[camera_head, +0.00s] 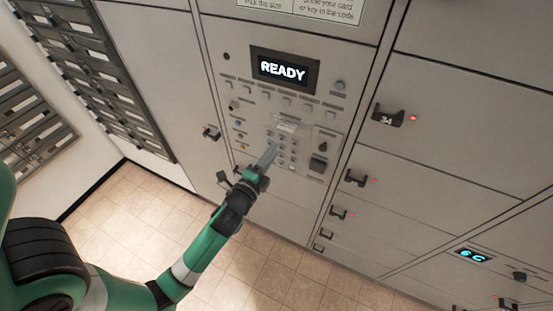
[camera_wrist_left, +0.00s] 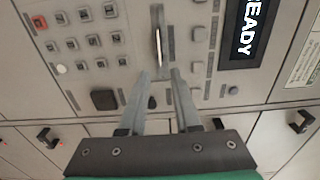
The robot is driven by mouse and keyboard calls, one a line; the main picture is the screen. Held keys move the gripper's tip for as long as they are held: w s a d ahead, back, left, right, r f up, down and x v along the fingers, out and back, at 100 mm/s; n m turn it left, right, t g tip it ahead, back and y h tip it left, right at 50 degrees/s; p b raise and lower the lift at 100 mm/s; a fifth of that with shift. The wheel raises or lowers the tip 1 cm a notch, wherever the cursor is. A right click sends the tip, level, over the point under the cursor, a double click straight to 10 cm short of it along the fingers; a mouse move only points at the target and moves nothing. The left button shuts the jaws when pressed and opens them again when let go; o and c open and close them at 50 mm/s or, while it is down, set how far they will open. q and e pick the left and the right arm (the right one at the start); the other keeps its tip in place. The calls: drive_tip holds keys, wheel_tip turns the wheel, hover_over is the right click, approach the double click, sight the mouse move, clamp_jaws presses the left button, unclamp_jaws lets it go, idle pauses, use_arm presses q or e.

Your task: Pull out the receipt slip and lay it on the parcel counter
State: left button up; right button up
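The receipt slip (camera_head: 287,126) is a small pale strip at a slot on the locker's control panel, above the keypad. In the left wrist view the slip (camera_wrist_left: 158,46) shows nearly edge-on as a thin light strip at its slot. My left gripper (camera_head: 272,148) is in front of the panel, just below the slip. In the left wrist view its two fingers (camera_wrist_left: 160,72) are parted with nothing between them, and the slip lies just beyond the tips, roughly in line with the gap. My right gripper and the parcel counter are not in view.
The panel carries a screen (camera_head: 284,69) reading READY, a keypad (camera_head: 282,148) and several knobs and buttons. Locker doors with protruding handles (camera_head: 388,116) stand to the right. Mail slots (camera_head: 95,75) line the left. The tiled floor (camera_head: 235,262) below is clear.

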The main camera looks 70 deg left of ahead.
sight(286, 129)
use_arm(q)
drive_tip(key=x, duration=0.6)
drive_tip(key=b+x, duration=0.1)
drive_tip(key=x, duration=0.4)
drive_tip(key=shift+w+a+f, duration=0.1)
drive_tip(key=shift+a, duration=0.45)
clamp_jaws()
drive_tip(key=shift+d, duration=0.1)
